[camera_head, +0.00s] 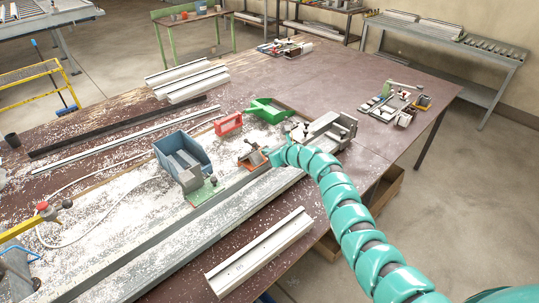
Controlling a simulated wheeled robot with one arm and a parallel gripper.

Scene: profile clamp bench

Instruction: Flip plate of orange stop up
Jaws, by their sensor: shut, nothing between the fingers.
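The orange stop (250,162) is a small orange-brown piece near the middle of the bench, at the far edge of the long grey profile rail. A dark knob shows at its top; the angle of its plate is too small to tell. My teal arm reaches in from the lower right. My gripper (268,153) is at the arm's tip, shut and empty, just right of the orange stop. I cannot tell whether it touches the stop, and the tip may hide part of its right side.
A grey clamp (328,131) stands close right of my gripper. A blue bin (181,155), a green-based stop (203,190), a red frame (229,123) and a green tray (266,110) stand around. A white profile (262,252) lies in front, with clear bench beside it.

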